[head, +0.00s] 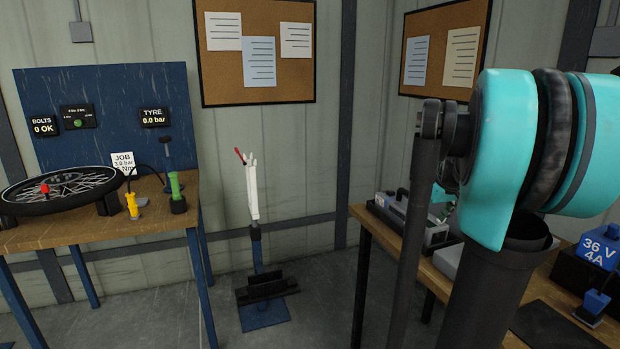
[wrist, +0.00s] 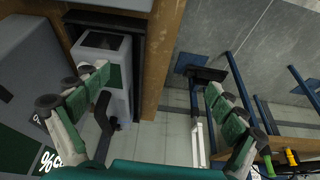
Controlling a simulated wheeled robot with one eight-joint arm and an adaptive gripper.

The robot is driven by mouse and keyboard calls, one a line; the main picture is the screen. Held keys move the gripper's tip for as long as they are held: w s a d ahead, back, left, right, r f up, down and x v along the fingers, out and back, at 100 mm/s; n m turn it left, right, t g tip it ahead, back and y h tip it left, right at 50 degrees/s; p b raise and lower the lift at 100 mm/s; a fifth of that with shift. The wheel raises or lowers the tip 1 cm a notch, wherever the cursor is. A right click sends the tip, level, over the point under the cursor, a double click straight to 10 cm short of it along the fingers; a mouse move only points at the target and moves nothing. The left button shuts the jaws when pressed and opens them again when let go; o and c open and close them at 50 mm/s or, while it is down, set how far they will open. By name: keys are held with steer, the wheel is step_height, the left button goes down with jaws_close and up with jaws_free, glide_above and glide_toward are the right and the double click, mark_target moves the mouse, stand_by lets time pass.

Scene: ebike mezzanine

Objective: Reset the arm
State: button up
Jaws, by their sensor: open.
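My gripper (wrist: 156,82) shows in the wrist view with its two green-padded fingers spread wide apart. Nothing is between the fingertips, where a wooden bench edge and the floor show behind them. The left finger overlaps the view of a grey device with a dark window (wrist: 104,42); I cannot tell how far apart they are. In the head view my teal and dark arm fills the right side, in front of the right bench. I cannot make out my gripper clearly in that view.
The right wooden bench (head: 385,232) carries a grey case (head: 408,219) and a blue block marked 36 V 4A (head: 599,248). The left bench (head: 70,228) holds a wheel (head: 62,190) and tools. A stand (head: 258,258) is between them, with open floor around it.

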steer(key=s+a+f+m, duration=0.1)
steer(key=s+a+f, duration=0.6)
steer(key=s+f, duration=0.2)
steer(key=s+a+f+m+h, duration=0.1)
steer(key=s+a+f+m, duration=0.1)
steer(key=s+a+f, duration=0.6)
steer(key=s+f, duration=0.2)
steer(key=s, duration=0.2)
steer(key=shift+f, duration=0.25)
